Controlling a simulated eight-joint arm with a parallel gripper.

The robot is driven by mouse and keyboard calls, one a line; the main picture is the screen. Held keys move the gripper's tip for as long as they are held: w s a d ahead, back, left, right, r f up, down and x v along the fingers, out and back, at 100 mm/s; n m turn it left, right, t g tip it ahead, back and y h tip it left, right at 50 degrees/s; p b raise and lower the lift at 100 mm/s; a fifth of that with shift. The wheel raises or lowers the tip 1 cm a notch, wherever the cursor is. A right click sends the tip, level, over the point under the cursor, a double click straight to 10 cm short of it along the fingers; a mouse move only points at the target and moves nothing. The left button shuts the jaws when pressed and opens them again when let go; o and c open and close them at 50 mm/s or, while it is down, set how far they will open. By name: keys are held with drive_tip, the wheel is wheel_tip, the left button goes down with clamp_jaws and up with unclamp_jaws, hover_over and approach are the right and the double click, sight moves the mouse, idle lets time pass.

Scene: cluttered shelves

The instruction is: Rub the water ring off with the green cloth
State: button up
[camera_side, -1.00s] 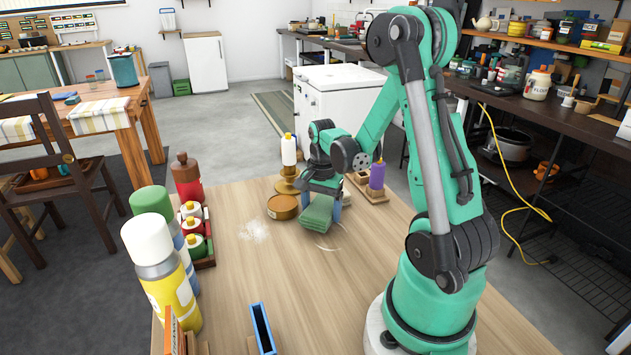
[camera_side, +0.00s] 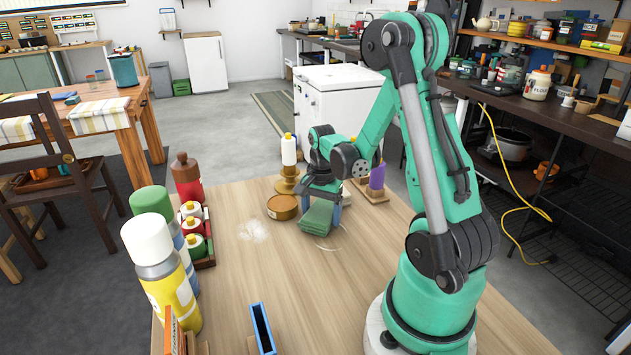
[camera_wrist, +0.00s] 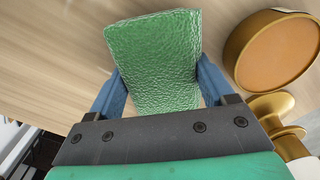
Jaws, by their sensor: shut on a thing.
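The green cloth (camera_side: 317,217) is a folded pad held low at the tabletop; it fills the middle of the wrist view (camera_wrist: 154,62). My gripper (camera_side: 322,200) is shut on it, with a blue finger on each side of the cloth in the wrist view (camera_wrist: 160,88). I cannot tell whether the cloth presses on the wood.
A round brown tin (camera_side: 282,207) stands close left of the cloth. Behind it is a brass candlestick with a white candle (camera_side: 289,150). A purple candle (camera_side: 377,176) stands to the right. A white powdery patch (camera_side: 254,231) lies left. The front middle is clear, except a blue-edged holder (camera_side: 263,329).

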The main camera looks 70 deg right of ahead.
sight(332, 239)
drive_tip(key=shift+s+a, duration=2.8)
drive_tip(key=shift+a, duration=0.05)
drive_tip(key=shift+w+d+f, duration=0.1)
drive_tip(key=shift+w+d, duration=0.45)
drive_tip(key=shift+d, duration=0.05)
drive_tip(key=shift+w+d, duration=0.25)
drive_tip(key=shift+w, duration=0.05)
drive_tip(key=shift+c, duration=0.6)
drive_tip(key=shift+w+d, duration=1.1)
drive_tip(key=shift+d, duration=0.05)
drive_tip(key=shift+w+d+f, duration=0.1)
drive_tip(key=shift+w+d, duration=0.8)
drive_tip(key=shift+w, duration=0.05)
drive_tip(key=shift+r, duration=3.55)
